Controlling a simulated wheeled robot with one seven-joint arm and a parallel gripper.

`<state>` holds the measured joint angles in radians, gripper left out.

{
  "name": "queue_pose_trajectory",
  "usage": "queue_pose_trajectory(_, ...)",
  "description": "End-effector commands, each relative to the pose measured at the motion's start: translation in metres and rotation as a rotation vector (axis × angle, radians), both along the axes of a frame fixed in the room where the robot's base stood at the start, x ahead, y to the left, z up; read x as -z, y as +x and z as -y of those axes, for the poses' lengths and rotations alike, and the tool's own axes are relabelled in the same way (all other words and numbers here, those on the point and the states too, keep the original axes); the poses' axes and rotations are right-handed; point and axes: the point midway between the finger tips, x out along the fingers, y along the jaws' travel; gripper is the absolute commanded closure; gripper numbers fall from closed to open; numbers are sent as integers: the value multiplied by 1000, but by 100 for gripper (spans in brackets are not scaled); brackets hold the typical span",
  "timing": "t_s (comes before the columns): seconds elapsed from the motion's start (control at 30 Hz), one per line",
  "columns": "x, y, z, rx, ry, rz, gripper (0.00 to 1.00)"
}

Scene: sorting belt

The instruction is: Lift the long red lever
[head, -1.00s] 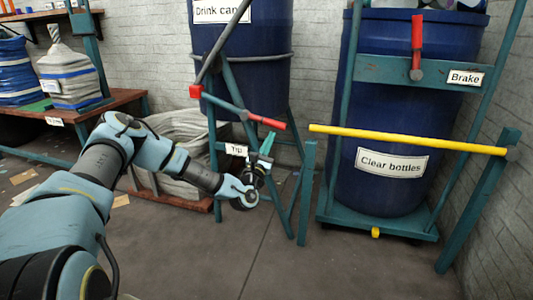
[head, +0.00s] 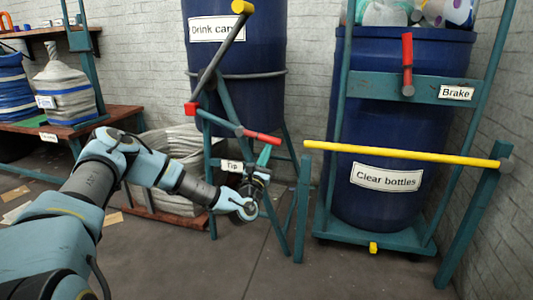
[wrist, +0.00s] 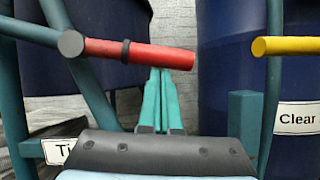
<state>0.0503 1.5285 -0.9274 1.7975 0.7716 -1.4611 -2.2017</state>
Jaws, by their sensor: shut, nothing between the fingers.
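The lever with a red grip (head: 262,137) by the Tip sign (head: 232,166) juts right from a grey pivot (head: 240,131), sloping slightly down to the right. In the wrist view its red grip (wrist: 150,54) crosses above centre, with a dark band around it. My gripper (head: 265,150) is just below the grip in the head view. In the wrist view my gripper (wrist: 161,74) has its teal fingers together, with nothing between them. The fingertips end at the grip's lower edge, perhaps hidden behind it. I cannot tell whether they touch it.
A yellow bar (head: 400,153) spans posts to the right, before the Clear bottles bin (head: 350,205). A grey pole with a yellow end (head: 243,7) rises beside the Drink cans bin (head: 270,55). The front floor is clear.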

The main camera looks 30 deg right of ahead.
Motion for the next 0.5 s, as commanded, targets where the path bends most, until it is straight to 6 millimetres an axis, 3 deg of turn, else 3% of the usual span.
queue_pose_trajectory(0.5, -20, -6, 6, 1, -145, -134, 100)
